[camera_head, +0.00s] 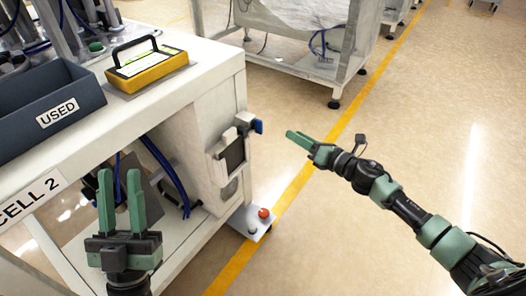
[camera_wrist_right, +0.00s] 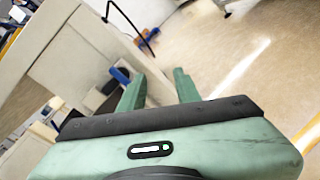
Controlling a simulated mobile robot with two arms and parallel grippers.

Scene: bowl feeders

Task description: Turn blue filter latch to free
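The blue latch (camera_head: 258,126) sticks out at the upper right corner of the filter unit (camera_head: 233,155) on the side of the white cell bench. It also shows as a blue piece (camera_wrist_right: 120,75) beside my left-hand finger in the right wrist view, partly hidden. My right gripper (camera_head: 299,138) is to the right of the latch, pointing towards it and apart from it. Its fingers (camera_wrist_right: 160,88) are spread with nothing between them. My left gripper (camera_head: 121,195) is open and empty in front of the bench, fingers pointing up.
A grey "USED" bin (camera_head: 45,105) and a yellow device with a black handle (camera_head: 150,70) stand on the bench top (camera_head: 205,62). A red button (camera_head: 264,213) sits on a low plate below the filter unit. The floor (camera_head: 440,110) at right is clear.

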